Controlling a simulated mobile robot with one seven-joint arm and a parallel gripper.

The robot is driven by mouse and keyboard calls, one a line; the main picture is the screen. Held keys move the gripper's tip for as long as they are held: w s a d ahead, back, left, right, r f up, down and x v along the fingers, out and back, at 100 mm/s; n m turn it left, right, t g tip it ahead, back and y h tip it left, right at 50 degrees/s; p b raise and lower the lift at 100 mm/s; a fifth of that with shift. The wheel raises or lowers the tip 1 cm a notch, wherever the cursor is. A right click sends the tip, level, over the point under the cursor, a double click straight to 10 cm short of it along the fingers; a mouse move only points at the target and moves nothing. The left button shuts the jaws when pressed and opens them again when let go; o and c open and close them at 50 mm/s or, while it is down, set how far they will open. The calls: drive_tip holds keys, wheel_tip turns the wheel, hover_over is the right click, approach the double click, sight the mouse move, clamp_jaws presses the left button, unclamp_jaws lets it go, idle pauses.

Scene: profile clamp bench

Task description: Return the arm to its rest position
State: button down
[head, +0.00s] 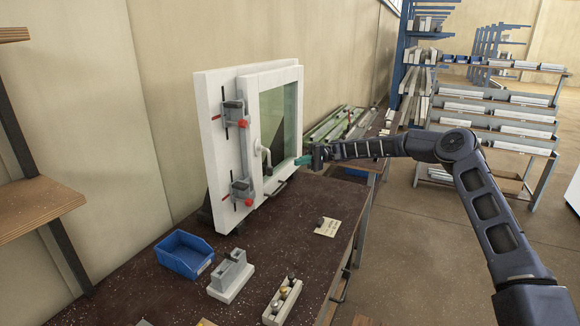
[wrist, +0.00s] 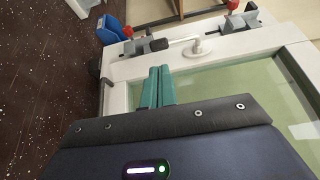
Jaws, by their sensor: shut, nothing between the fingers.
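My arm reaches in from the right in the head view. My gripper (head: 304,160) is in front of the right edge of the white window frame (head: 222,150), which stands upright on the bench. In the wrist view the two teal fingers of my gripper (wrist: 158,72) lie together with nothing between them. They appear in front of the window's glass (wrist: 220,85); whether they touch the frame I cannot tell. The window handle (wrist: 200,50) is just beyond the fingertips.
Two clamps with red knobs, an upper one (head: 234,110) and a lower one (head: 241,190), sit on the frame. A blue bin (head: 184,254), a grey block (head: 231,276) and a holder with small parts (head: 283,301) stand on the dark bench (head: 130,290). Open floor lies right.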

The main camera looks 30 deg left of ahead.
drive_tip(key=shift+v, duration=2.15)
drive_tip(key=s+d+r+m+t+h, duration=0.2)
drive_tip(key=s+d+r+t, duration=0.25)
drive_tip(key=d, duration=0.95)
drive_tip(key=s+d+r+m+t+h, duration=0.2)
drive_tip(key=s+d+r+m+t, duration=0.25)
drive_tip(key=d, duration=0.95)
drive_tip(key=s+d+r+m+t+h, duration=0.1)
drive_tip(key=s+d+r+t+h, duration=0.3)
drive_tip(key=d, duration=1)
drive_tip(key=s+d+m+t, duration=0.2)
drive_tip(key=s+d+t, duration=0.2)
drive_tip(key=s+d, duration=0.5)
drive_tip(key=s+d+f+m+t, duration=0.1)
drive_tip(key=s+d+m+t, duration=0.2)
drive_tip(key=s+d, duration=0.6)
drive_tip(key=d+t, duration=0.1)
drive_tip(key=d, duration=0.6)
drive_tip(key=shift+s+a+f, duration=0.1)
